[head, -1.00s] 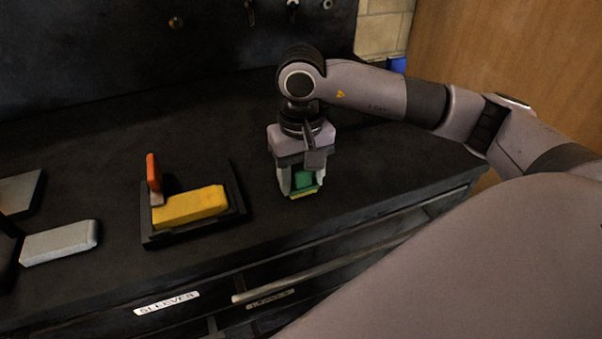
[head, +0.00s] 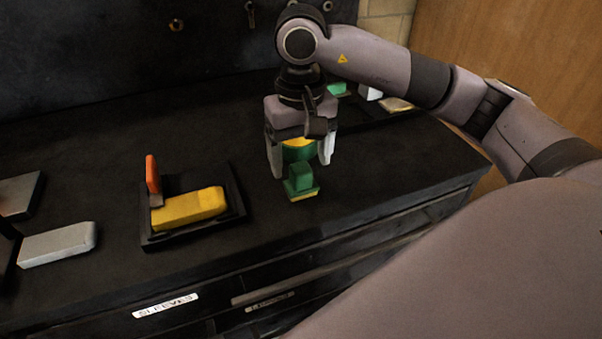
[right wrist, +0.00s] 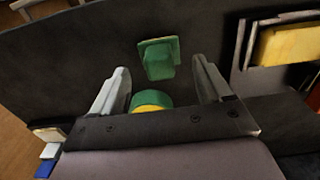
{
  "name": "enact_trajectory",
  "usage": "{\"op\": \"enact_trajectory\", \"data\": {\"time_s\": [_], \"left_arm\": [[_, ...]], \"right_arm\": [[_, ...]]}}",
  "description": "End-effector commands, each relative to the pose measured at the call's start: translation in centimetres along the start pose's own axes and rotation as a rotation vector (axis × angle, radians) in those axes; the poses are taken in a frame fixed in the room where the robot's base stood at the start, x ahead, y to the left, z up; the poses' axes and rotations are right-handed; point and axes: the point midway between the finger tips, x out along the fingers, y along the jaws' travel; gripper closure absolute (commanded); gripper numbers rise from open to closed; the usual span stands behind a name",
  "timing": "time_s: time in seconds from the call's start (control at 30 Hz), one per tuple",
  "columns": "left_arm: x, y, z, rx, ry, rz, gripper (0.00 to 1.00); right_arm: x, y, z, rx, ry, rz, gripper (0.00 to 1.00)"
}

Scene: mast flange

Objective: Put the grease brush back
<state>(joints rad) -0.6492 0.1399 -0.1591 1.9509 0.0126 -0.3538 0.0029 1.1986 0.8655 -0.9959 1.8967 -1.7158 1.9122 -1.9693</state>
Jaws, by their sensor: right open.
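My left gripper is out of view.
A dark tray (head: 236,190) left of the gripper holds a yellow block (head: 188,208) and an orange-handled tool (head: 153,175). A pale grey block (head: 58,244) lies farther left. Another tray with small items (head: 395,104) is at the back right, partly behind my arm. Drawers (head: 290,285) line the bench front.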

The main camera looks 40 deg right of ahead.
Motion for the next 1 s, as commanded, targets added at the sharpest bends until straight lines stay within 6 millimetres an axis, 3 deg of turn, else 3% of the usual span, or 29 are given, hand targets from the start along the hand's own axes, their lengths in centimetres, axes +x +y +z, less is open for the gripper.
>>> {"op": "enact_trajectory", "data": {"time_s": [0.1, 0.3, 0.5, 1.0], "left_arm": [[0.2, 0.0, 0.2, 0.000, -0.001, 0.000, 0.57], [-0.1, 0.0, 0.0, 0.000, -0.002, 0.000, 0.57], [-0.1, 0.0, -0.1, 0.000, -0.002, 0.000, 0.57], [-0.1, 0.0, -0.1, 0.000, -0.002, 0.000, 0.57]], "right_arm": [[-3.0, -0.1, -0.1, 0.000, 0.005, -0.003, 0.22], [-6.0, 0.0, -0.1, 0.001, 0.002, 0.000, 0.22], [-7.0, 0.0, 0.0, 0.001, 0.000, 0.000, 0.22], [-7.0, 0.0, 0.0, 0.001, -0.001, 0.000, 0.22]]}}
